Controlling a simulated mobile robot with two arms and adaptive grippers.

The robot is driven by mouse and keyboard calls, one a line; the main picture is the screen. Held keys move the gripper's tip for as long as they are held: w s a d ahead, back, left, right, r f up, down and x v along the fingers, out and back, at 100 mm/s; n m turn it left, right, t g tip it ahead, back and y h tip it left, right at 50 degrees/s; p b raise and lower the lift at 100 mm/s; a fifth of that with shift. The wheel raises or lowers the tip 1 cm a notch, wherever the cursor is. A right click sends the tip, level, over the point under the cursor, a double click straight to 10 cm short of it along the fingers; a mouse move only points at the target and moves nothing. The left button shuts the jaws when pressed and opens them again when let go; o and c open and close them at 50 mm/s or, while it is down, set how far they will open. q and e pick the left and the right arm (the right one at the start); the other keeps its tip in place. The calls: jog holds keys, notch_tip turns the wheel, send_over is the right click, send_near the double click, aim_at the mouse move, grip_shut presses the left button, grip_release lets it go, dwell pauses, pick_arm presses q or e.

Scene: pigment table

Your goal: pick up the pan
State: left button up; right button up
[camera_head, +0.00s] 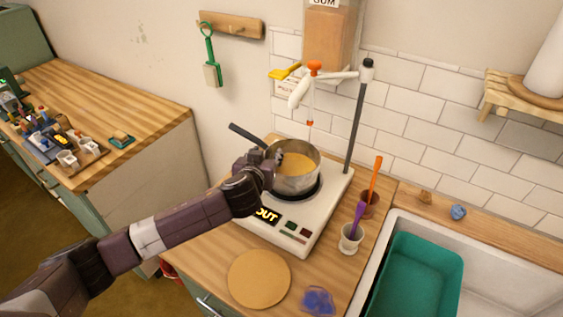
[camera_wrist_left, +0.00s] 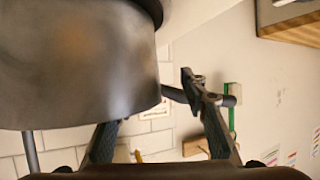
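The grey metal pan (camera_head: 298,176) stands on the white hot plate (camera_head: 318,232) and holds a yellowish liquid. Its dark handle (camera_head: 247,135) points to the upper left. My left gripper (camera_head: 272,160) is at the pan's left side, near the handle's root. In the left wrist view the pan (camera_wrist_left: 75,65) fills the upper left, and its handle (camera_wrist_left: 174,93) passes behind one finger. The fingers of my left gripper (camera_wrist_left: 150,105) are spread apart, with no grip on the handle visible. One fingertip is hidden behind the pan. My right gripper is not in view.
A dark stand pole (camera_head: 357,120) with a dropper rises behind the pan. Cups with orange and purple tools (camera_head: 351,240) stand to the right, beside the sink with a green basin (camera_head: 418,275). A round board (camera_head: 259,279) lies in front.

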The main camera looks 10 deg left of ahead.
pick_arm(q)
grip_shut()
jog(key=shift+r, duration=0.15)
dwell(0.4)
jog(key=shift+r, duration=0.1)
